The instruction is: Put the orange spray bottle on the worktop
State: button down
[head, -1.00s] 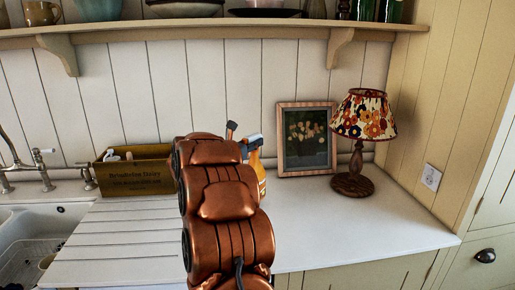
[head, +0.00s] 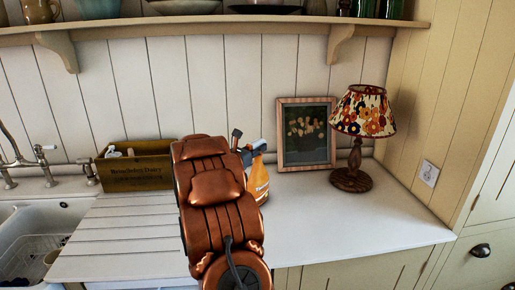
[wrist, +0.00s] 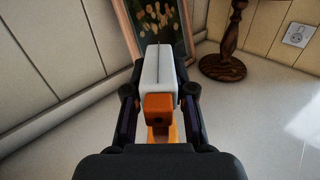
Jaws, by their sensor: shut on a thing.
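The orange spray bottle (head: 259,182) has a white and grey spray head and a label. In the head view it is upright over the white worktop (head: 330,220), partly hidden behind my copper arm. Its base is at about worktop level there, but I cannot tell whether it touches. In the wrist view my gripper (wrist: 159,92) is shut on the spray bottle, with a black finger on either side of its white head and orange trigger (wrist: 158,104). The lower bottle is mostly hidden by the head and gripper.
A framed flower picture (head: 307,148) leans on the wall right of the bottle, close beyond it in the wrist view. A lamp (head: 352,180) stands further right. A wooden box (head: 135,172) and the sink (head: 30,235) are at left. The front right worktop is clear.

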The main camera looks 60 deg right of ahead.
jog(key=shift+f, duration=0.1)
jog(key=c, duration=1)
grip_release()
jog(key=shift+r, duration=0.25)
jog(key=a+b, duration=0.1)
jog(key=a, duration=0.3)
jog(key=w+a+b, duration=0.1)
jog(key=a+b, duration=0.1)
jog(key=a, duration=0.2)
jog(key=a+b, duration=0.2)
jog(key=a, duration=0.2)
jog(key=shift+w+f, duration=0.15)
jog(key=shift+w, duration=0.05)
